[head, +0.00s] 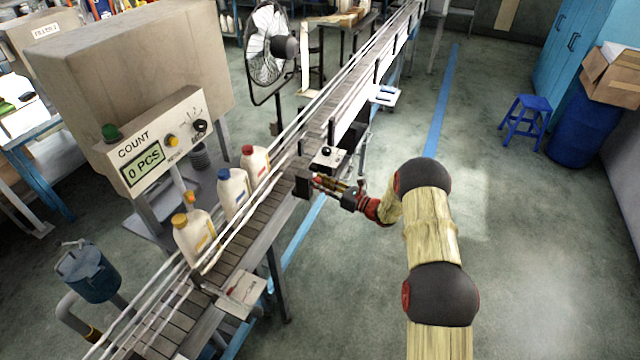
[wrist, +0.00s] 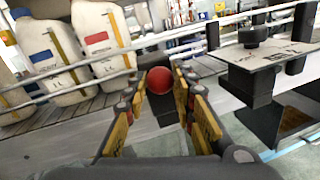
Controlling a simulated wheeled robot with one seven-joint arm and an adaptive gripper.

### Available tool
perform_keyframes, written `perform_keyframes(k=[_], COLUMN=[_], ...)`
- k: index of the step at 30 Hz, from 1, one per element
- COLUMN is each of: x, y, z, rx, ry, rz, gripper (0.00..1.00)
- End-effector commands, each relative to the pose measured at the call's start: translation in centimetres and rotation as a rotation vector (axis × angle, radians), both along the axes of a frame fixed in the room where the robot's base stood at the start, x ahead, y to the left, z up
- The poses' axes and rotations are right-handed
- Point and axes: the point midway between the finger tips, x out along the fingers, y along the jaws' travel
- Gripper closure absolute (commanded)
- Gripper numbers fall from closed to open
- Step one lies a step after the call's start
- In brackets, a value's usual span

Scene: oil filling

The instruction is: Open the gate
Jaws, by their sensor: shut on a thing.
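The gate's red ball knob (wrist: 159,79) sits between the two yellow-padded fingers of my gripper (wrist: 160,90), in the middle of the wrist view. In the head view, my gripper (head: 322,183) reaches the near side of the conveyor, shut on the knob. A dark block (head: 302,184), which looks like part of the gate, stands at the conveyor's edge by the fingertips. The rest of the gate is largely hidden by the gripper and the rail.
Bottles with yellow (head: 193,237), blue (head: 233,193) and red (head: 255,166) caps stand on the conveyor (head: 258,216), left of my gripper. The filling machine (head: 150,150) reads "0 PCS". A black-knobbed box (head: 327,158) sits just beyond the gripper.

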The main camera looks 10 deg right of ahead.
Motion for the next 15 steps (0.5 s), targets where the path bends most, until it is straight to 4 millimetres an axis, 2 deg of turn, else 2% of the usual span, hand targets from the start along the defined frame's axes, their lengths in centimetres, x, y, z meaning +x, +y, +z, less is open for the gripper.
perform_keyframes(k=[8,11,15], x=[-0.3,-1.3,-3.7], y=[-0.6,-2.2,-5.6], z=[0.0,0.0,-0.1], rx=[0.0,0.0,0.0], ry=[-0.001,-0.001,0.0], rz=[-0.002,-0.005,-0.007], gripper=[1.0,1.0,1.0])
